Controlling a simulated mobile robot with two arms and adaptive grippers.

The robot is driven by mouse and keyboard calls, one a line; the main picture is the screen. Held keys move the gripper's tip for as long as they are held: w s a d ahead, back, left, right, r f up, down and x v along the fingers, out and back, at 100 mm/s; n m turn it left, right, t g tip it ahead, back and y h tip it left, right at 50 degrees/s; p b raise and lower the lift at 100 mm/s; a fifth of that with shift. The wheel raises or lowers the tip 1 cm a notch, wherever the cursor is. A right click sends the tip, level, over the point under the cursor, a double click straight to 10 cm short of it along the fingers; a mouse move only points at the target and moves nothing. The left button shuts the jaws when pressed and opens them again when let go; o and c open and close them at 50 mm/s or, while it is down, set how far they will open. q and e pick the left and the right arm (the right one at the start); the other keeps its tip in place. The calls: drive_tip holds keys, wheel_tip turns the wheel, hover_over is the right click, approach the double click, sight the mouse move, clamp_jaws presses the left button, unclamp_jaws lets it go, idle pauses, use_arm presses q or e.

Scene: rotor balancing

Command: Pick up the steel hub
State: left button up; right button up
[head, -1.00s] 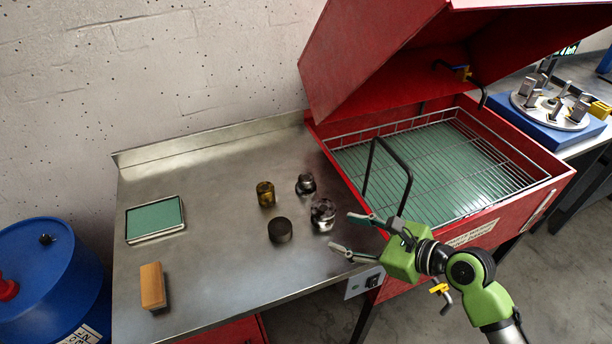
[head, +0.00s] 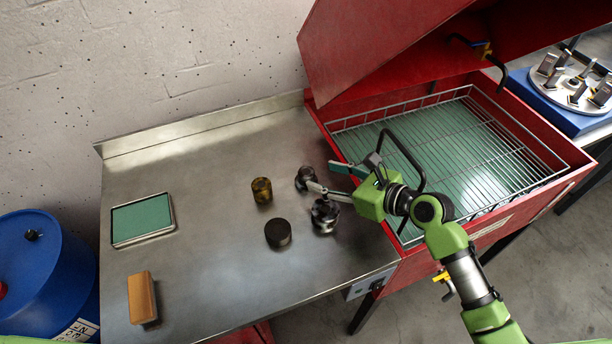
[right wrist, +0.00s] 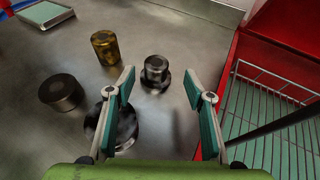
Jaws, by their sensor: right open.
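The steel hub (head: 305,178) looks like a small stepped, shiny cylinder on a wider flange. It stands upright on the steel table, and it also shows in the right wrist view (right wrist: 155,74). My right gripper (head: 322,177) is open and empty, with its fingers pointing at the hub from the right. In the right wrist view, the hub appears ahead of the gap between the fingertips (right wrist: 160,82); contact is not visible. My left gripper is not in view.
A darker, lobed metal part (head: 325,216) stands close by, partly behind a finger in the wrist view. A brass cylinder (head: 262,190) and a dark disc (head: 278,233) are to the left. The red washer's wall and wire basket (head: 440,130) border the right.

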sight(312, 176)
drive_tip(key=shift+w+a+f, duration=0.3)
drive_tip(key=shift+w+a, duration=0.15)
drive_tip(key=shift+w+a+f, duration=0.3)
drive_tip(key=shift+a, duration=0.05)
drive_tip(key=x, duration=0.4)
drive_tip(key=shift+s+a+f+p, duration=0.25)
drive_tip(key=shift+s+p, duration=0.1)
drive_tip(key=shift+p, duration=0.05)
drive_tip(key=shift+w+a+f, duration=0.2)
drive_tip(key=shift+w, duration=0.05)
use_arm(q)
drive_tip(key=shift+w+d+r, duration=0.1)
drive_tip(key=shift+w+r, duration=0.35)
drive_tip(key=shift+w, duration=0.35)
use_arm(e)
drive_tip(key=shift+s, duration=0.1)
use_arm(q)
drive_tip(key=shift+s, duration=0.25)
use_arm(e)
drive_tip(key=shift+r, duration=0.15)
clamp_jaws()
